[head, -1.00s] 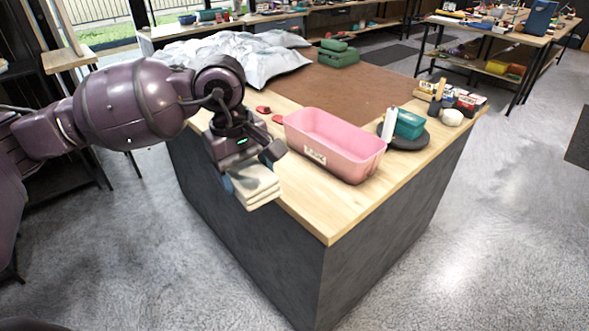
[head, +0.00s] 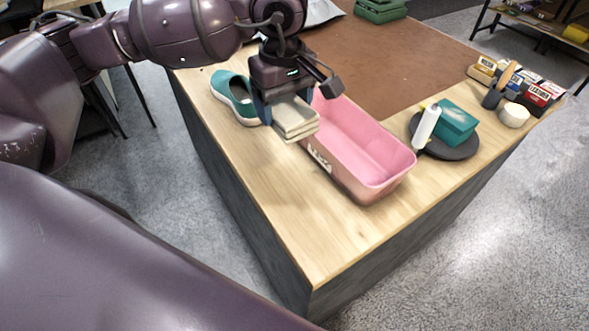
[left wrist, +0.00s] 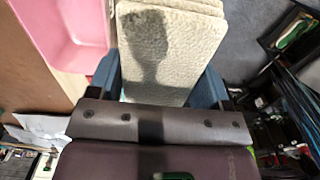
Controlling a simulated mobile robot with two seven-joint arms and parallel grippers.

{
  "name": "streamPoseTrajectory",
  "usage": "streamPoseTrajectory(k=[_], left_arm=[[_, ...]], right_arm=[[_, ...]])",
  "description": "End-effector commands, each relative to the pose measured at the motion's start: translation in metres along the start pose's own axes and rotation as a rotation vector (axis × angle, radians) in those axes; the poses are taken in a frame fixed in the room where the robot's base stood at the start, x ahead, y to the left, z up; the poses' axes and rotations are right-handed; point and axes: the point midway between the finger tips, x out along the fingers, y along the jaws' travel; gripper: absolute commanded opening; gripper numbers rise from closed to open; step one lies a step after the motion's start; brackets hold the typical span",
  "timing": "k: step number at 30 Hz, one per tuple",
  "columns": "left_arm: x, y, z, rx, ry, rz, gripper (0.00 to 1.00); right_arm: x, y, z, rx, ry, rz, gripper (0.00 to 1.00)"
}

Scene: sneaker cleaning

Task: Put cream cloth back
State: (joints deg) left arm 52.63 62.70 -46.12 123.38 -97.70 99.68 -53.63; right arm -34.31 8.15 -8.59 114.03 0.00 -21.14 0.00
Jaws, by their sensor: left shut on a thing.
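The cream cloth (head: 295,117) is a folded, layered pad. My left gripper (head: 290,105) is shut on it and holds it above the table, beside the left end of the pink bin (head: 362,150). In the left wrist view the cloth (left wrist: 172,55) fills the space between the blue fingers (left wrist: 160,85), with a dark shadow or mark on it. The pink bin (left wrist: 72,30) shows at the upper left there. The bin looks empty in the part I see and has a white label on its near side. My right gripper is not in view.
A teal sneaker (head: 236,97) lies left of the gripper. A dark round tray (head: 445,143) holds a teal box (head: 457,122) and a white bottle (head: 427,126). The table's front corner (head: 315,270) is clear.

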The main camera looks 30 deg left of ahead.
Motion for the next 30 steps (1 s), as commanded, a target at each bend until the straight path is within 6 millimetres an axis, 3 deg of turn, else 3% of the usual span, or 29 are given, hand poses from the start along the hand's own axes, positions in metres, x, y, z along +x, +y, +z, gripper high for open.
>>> streamPoseTrajectory(k=[5, 11, 21, 30], left_arm=[[0.024, -0.001, 0.001, 0.0, -0.003, -0.005, 0.53], [0.068, -0.001, 0.001, 0.0, -0.003, -0.004, 0.53], [0.138, -0.001, 0.001, 0.0, -0.003, -0.004, 0.53], [0.16, 0.0, 0.0, 0.001, -0.002, -0.001, 0.53]], right_arm=[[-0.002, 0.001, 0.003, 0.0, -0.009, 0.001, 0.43], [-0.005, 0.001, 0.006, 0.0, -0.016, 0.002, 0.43], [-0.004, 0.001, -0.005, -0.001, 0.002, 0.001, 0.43], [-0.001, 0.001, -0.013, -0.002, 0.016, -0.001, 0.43]])
